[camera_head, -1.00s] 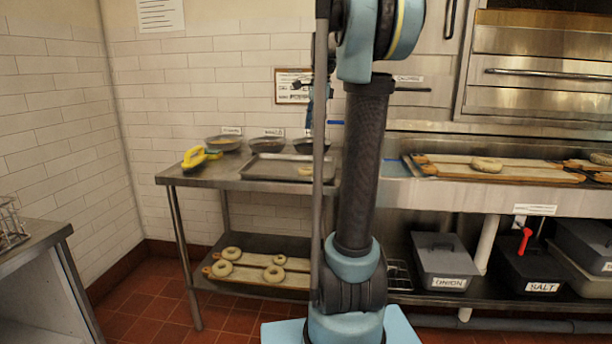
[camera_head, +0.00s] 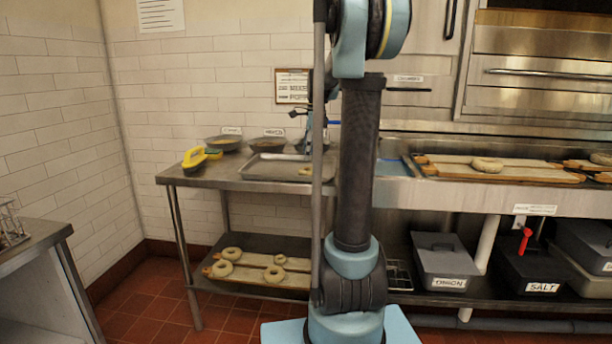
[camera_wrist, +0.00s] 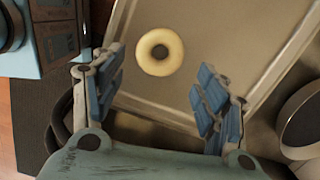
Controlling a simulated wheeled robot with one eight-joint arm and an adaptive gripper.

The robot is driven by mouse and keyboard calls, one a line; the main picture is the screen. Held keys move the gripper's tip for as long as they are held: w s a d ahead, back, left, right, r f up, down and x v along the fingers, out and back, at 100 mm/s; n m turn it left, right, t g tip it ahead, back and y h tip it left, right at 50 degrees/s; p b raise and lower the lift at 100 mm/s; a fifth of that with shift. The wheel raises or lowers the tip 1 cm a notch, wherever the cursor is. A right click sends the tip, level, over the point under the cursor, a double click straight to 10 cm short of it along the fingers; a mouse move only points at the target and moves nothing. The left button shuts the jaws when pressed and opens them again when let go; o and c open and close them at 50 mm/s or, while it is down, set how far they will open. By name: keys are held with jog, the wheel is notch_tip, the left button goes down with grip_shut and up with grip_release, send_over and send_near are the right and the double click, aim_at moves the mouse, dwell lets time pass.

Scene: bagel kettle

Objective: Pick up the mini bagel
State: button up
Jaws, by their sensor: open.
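The mini bagel (camera_wrist: 160,52) is a small pale ring with a dark hole. In the wrist view it lies on a metal tray (camera_wrist: 250,75), a little beyond the fingertips and roughly between them. My gripper (camera_wrist: 158,88) is open and empty, its blue-padded fingers wide apart on either side. In the head view the mini bagel (camera_head: 305,171) shows small on the tray (camera_head: 262,172) on the steel table, partly near my arm, which hides the right part of the tray.
Several bowls (camera_head: 223,142) stand behind the tray. Larger bagels on boards (camera_head: 232,254) sit on the lower shelf, and another bagel (camera_head: 487,164) lies on boards at right.

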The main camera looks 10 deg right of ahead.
aim_at(307, 172)
jog(key=shift+w+a+f, duration=0.1)
jog(key=shift+a+f, duration=0.1)
jog(key=shift+f, duration=0.8)
jog(key=shift+a+f, duration=0.15)
jog(key=shift+f, duration=0.85)
jog(key=shift+w+a+f, duration=0.1)
jog(key=shift+a+f, duration=0.1)
jog(key=shift+f, duration=0.8)
jog(key=shift+c, duration=0.2)
jog(key=c, duration=0.8)
